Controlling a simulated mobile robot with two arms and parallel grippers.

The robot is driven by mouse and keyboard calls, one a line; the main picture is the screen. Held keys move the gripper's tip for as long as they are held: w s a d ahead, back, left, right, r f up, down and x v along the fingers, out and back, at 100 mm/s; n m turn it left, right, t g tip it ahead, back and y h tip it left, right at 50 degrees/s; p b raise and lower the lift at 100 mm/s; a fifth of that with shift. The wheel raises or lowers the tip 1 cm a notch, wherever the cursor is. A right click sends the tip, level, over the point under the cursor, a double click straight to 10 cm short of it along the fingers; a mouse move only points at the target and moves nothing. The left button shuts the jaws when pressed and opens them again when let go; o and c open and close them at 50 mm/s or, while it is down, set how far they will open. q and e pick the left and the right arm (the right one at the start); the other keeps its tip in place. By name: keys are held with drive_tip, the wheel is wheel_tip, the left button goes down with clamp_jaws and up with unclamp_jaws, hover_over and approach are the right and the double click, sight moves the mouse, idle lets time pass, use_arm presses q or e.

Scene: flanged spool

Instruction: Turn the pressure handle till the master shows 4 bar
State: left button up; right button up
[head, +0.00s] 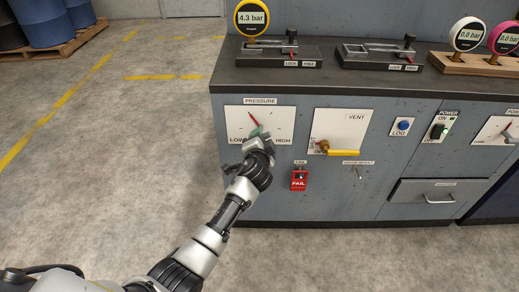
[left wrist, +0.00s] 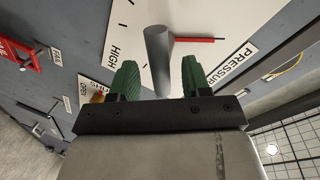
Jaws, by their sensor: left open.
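The master gauge (head: 252,17) is yellow-rimmed, stands on the bench top at the left and reads 4.3 bar. Below it, the white PRESSURE plate (head: 282,112) is on the cabinet front, marked LOW and HIGH. Its red pointer (head: 254,119) tilts up and left; it also shows in the left wrist view (left wrist: 196,39). The grey pressure handle (left wrist: 157,50) sticks out from the plate, mostly hidden by my gripper in the head view. My left gripper (head: 258,134) is at the plate, open, with its green fingers on either side of the handle (left wrist: 162,80). My right gripper is out of view.
Right of the plate is the VENT plate with a yellow lever (head: 343,152). A red FAIL tag (head: 299,181) hangs just below and right of my gripper. A blue LOG button (head: 403,126) and a POWER switch (head: 438,131) are farther right.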

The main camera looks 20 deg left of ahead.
use_arm(q)
drive_tip(key=p+v, duration=0.1)
drive_tip(key=v, duration=0.8)
drive_tip(key=shift+s+d+p, duration=0.15)
drive_tip(key=shift+s+p, duration=0.05)
drive_tip(key=shift+p, duration=0.1)
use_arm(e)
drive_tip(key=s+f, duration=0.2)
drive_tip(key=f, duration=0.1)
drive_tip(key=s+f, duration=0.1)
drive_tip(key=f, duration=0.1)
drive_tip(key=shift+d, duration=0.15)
